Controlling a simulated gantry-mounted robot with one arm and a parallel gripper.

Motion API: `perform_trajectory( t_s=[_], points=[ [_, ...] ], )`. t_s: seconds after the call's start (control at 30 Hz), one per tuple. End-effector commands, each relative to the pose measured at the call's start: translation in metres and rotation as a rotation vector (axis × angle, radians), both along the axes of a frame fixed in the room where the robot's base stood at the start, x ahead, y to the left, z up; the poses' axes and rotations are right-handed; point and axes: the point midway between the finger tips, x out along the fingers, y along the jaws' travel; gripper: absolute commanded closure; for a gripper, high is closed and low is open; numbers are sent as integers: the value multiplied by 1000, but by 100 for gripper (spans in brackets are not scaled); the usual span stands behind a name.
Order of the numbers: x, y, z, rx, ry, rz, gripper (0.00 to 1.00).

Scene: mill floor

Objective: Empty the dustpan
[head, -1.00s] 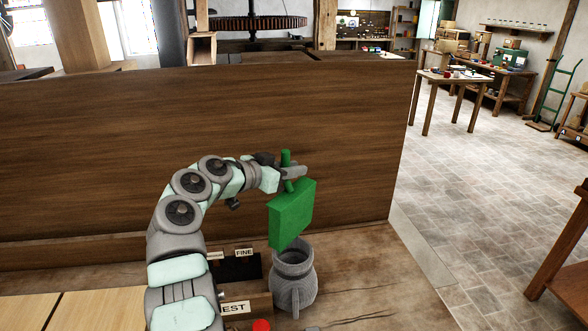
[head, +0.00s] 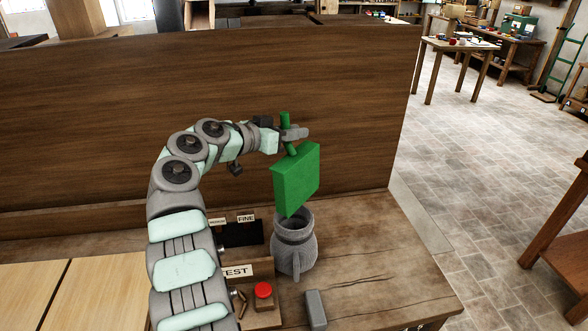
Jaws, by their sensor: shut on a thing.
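The green dustpan (head: 296,179) hangs tilted on edge from its green handle, with its lower end just over the mouth of a grey jug (head: 294,252). My gripper (head: 291,134) is shut on the handle, above the pan. The jug stands upright on the wooden bench, its handle facing the front. I cannot see whether anything is in the pan or inside the jug.
A wooden box with a TEST label and a red button (head: 263,290) stands left of the jug. A small grey block (head: 315,309) is at the front. A tall wooden panel (head: 354,109) closes the back. Bench space at the right (head: 385,265) is clear.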

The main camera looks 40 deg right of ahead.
Motion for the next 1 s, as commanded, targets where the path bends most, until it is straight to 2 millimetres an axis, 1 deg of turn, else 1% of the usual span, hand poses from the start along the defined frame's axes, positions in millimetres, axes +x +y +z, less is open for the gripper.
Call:
perform_trajectory(
  t_s=[0.37, 0.5, 0.77, 1.0],
  points=[
    [0, 0, -1, 3, -13, -1, 100],
    [0, -1, -2, 22, -79, -1, 100],
    [0, -1, 4, 65, -233, 0, 100],
    [0, -1, 10, 115, -401, 1, 100]
  ],
)
